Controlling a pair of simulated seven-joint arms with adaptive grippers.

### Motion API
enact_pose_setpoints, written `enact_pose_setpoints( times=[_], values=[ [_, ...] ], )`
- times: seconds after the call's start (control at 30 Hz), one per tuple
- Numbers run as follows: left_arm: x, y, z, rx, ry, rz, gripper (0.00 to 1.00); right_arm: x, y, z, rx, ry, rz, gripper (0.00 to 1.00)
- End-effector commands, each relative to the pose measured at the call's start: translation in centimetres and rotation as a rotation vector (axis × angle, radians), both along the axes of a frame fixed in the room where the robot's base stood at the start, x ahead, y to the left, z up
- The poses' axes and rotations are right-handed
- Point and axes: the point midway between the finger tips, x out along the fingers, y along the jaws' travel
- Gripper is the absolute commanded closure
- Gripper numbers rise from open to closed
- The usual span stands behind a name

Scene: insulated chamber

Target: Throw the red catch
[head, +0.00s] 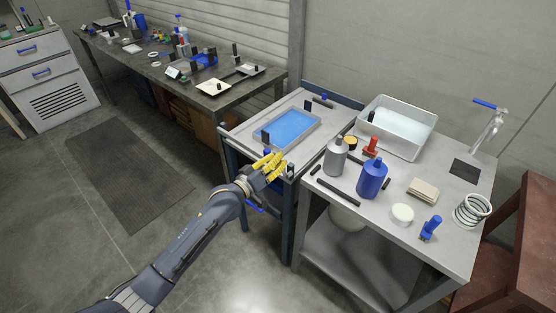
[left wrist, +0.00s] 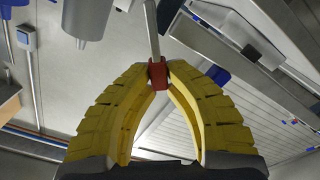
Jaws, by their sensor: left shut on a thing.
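The red catch (left wrist: 157,75) shows in the left wrist view, at the end of a thin pale metal lever (left wrist: 151,28). It sits between the yellow fingertips of my left gripper (left wrist: 157,66), which is shut on it. In the head view my left gripper (head: 270,165) is at the front edge of the cart with the blue-bottomed tray (head: 312,139). The fingers hide the catch there. My right gripper is not in view.
The right bench holds a grey bottle (head: 335,160), a blue bottle (head: 372,180), a red item (head: 371,146), a white basin (head: 427,138) and a coil (head: 471,211). A cluttered bench (head: 222,103) stands behind. The floor at left, with a dark mat (head: 128,170), is clear.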

Motion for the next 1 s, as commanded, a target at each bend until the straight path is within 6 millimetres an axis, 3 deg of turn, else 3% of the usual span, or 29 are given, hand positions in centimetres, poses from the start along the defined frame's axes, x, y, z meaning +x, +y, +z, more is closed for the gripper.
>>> enact_pose_setpoints(
  times=[0.33,0.37,0.57,1.0],
  values=[
    [0.0,-0.1,0.1,-0.004,0.0,-0.001,1.0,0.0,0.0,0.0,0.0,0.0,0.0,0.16],
    [0.0,-0.1,0.1,-0.004,0.0,-0.001,0.86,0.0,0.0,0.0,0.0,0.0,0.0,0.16],
    [0.0,0.0,0.1,-0.002,0.001,-0.001,0.62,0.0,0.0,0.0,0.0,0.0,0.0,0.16],
    [-1.0,0.9,-0.1,-0.001,0.002,0.001,0.62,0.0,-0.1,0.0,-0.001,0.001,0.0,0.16]
  ],
)
